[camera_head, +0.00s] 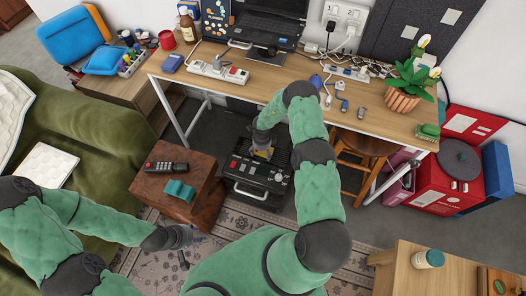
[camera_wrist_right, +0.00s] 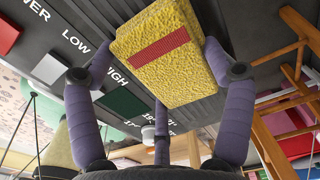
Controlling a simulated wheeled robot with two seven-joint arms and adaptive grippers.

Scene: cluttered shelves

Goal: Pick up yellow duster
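The yellow duster (camera_head: 262,152) is a rough yellow block with a red stripe. It is at the top of a black machine (camera_head: 243,191) below the desk. In the right wrist view the duster (camera_wrist_right: 165,55) lies between the fingertips of my right gripper (camera_wrist_right: 160,75). The right fingertip appears to be at its edge, and a small gap seems to show at the left one. Whether the duster rests on the machine is unclear. My left gripper (camera_head: 187,247) is low over the patterned rug, apart from the duster, with spread fingers and nothing in them.
A wooden desk (camera_head: 290,100) with a laptop, power strips and a potted plant stands above the machine. A brown side table (camera_head: 157,192) holds a remote and a teal object to the left. A wooden stool (camera_head: 360,160) and red boxes (camera_head: 440,185) are at the right.

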